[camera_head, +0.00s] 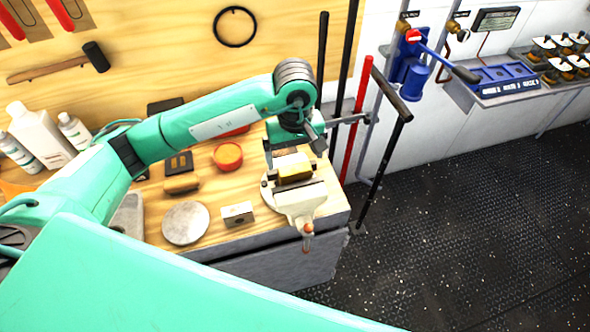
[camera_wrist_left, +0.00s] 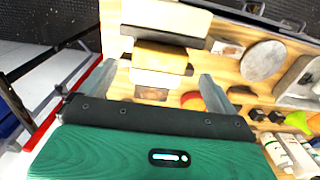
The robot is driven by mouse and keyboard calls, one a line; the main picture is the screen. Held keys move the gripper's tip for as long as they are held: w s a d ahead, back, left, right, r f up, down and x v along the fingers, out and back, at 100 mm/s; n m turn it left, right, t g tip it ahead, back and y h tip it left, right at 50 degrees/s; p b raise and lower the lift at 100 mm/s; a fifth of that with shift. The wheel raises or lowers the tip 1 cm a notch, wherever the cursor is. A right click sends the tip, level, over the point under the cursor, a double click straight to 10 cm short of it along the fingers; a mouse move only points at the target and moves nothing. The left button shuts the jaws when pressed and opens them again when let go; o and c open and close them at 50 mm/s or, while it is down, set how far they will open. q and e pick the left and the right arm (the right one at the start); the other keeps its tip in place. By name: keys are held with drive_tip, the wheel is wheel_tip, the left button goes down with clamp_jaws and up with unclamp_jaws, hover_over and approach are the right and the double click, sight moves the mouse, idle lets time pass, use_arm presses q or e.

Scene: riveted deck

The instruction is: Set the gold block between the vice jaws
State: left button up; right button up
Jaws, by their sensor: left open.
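The cream vice (camera_head: 300,199) stands at the right end of the wooden bench, and its jaws with dark faces also show in the wrist view (camera_wrist_left: 165,17). The gold block (camera_head: 295,172) lies in the gap between the jaws, with its top exposed; it also shows in the wrist view (camera_wrist_left: 160,57). How deep it sits is hard to tell. My left gripper (camera_head: 294,152) is just above and behind the block. In the wrist view its fingers (camera_wrist_left: 157,72) are spread wide, clear of the block, with nothing held. My right gripper is not visible.
On the bench left of the vice are a round grey disc (camera_head: 186,223), a small metal block (camera_head: 237,214), an orange-red round tin (camera_head: 228,156) and white bottles (camera_head: 40,134). Upright rods (camera_head: 362,118) stand close to the right of my left gripper.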

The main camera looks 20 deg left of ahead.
sight(295, 169)
use_arm(q)
wheel_tip(295, 169, up, 4)
drive_tip(key=shift+b, duration=0.6)
drive_tip(key=shift+r, duration=0.3)
